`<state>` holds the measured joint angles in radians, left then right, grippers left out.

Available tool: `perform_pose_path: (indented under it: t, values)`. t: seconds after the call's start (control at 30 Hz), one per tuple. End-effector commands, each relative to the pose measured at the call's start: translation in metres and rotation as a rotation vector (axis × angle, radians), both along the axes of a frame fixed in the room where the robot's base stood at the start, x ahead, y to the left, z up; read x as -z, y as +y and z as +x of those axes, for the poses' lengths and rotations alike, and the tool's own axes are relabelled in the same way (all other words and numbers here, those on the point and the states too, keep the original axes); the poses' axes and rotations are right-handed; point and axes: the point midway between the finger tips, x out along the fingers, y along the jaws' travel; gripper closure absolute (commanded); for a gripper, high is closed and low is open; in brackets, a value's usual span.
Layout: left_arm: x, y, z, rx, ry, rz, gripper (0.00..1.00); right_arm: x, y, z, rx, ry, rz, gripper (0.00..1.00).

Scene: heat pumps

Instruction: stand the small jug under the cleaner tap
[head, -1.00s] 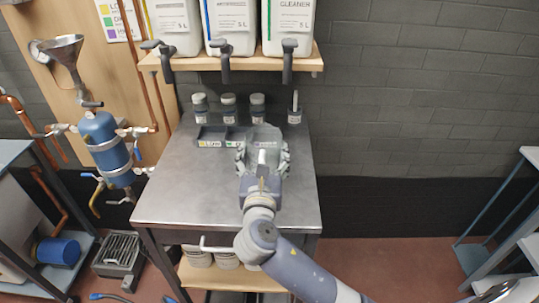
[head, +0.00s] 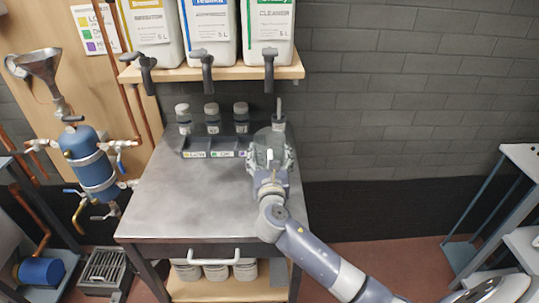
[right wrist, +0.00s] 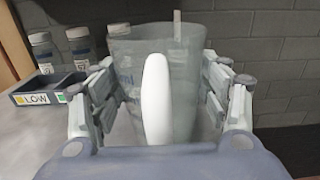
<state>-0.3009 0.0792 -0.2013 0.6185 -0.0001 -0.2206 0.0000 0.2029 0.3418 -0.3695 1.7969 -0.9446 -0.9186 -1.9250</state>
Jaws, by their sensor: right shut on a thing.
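The small jug, clear and greyish with a white handle, is in my right gripper (head: 270,160) at the back right of the steel bench. In the right wrist view the jug (right wrist: 185,85) is upright, its handle towards me and the fingers closed on both sides. The white cleaner container (head: 267,30) is rightmost on the shelf. Its dark cleaner tap (head: 269,68) hangs over the shelf edge, roughly in line above the jug in the head view. I cannot tell whether the jug's base touches the bench. My left gripper is not in view.
The steel bench (head: 185,205) is clear at the left and front. A dark labelled tray (head: 205,153) and several bottles (head: 212,118) stand left of the jug. A slim upright item (head: 279,115) stands behind it. The wooden shelf (head: 215,73) overhangs the back.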

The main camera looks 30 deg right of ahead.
Motion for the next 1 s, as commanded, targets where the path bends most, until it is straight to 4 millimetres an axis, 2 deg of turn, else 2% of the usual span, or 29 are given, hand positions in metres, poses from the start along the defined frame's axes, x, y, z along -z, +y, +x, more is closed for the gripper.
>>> perform_pose_path:
  t: [0.2, 0.23, 0.3, 0.77, 0.87, 1.0]
  values:
    - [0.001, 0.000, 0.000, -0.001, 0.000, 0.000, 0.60, 0.002, 0.000, 0.000, 0.000, 0.000, 0.001, 0.57]
    - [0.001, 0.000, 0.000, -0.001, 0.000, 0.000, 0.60, 0.002, 0.000, 0.000, 0.000, 0.000, 0.001, 0.26]
    - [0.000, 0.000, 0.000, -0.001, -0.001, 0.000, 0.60, 0.002, 0.000, 0.000, 0.000, 0.000, 0.001, 0.10]
    - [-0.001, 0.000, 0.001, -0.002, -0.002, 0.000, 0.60, -0.001, 0.001, -0.001, -0.001, 0.000, 0.001, 0.10]
    - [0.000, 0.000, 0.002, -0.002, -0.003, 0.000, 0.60, 0.000, 0.007, -0.012, -0.003, 0.000, 0.001, 0.10]
    - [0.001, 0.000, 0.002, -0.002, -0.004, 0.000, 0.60, 0.001, 0.020, -0.038, -0.004, 0.000, 0.004, 0.10]
